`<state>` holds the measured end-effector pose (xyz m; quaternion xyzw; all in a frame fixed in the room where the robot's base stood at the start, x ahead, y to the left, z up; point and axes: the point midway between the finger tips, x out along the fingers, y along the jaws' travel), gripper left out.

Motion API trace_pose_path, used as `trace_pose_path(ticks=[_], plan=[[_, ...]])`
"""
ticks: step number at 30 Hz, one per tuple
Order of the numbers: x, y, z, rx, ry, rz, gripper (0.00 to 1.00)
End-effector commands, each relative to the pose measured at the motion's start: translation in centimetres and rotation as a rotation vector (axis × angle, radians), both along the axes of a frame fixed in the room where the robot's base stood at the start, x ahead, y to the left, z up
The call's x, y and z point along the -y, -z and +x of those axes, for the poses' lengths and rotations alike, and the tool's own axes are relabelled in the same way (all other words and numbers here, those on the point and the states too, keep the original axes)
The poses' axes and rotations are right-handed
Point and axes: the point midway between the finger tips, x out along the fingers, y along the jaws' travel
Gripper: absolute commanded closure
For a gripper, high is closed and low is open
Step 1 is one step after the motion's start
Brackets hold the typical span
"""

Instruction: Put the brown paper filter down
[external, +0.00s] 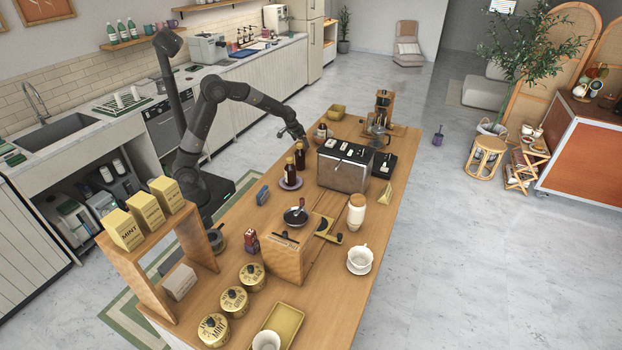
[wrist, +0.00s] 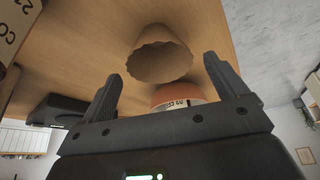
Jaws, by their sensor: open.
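The brown paper filter (wrist: 160,52) shows in the wrist view as a small cup with a wavy open rim. Its narrow end is against the wooden surface (wrist: 95,45), and its rim faces my camera. My gripper (wrist: 164,75) is open, with one finger on either side of the filter in the picture and a visible gap to each. In the external view my gripper (external: 298,136) hangs low over the far part of the wooden cart (external: 338,285). I cannot make out the filter for certain there.
A round orange-and-white container (wrist: 180,95) is close by the filter.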

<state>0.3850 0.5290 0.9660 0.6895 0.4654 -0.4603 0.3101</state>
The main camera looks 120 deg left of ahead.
Motion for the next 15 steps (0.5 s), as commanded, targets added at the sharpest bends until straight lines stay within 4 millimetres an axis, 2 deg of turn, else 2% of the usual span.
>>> trace_pose_path(ticks=[1, 6, 12, 15], plan=[[0.5, -1.2, 0.0, 0.002, 0.002, 0.002, 0.10], [1.7, -4.5, -0.6, 0.002, 0.001, 0.003, 0.10], [2.8, -7.2, -1.0, 0.001, 0.001, 0.002, 0.10], [3.1, -7.9, -1.2, 0.000, 0.001, 0.000, 0.10]])
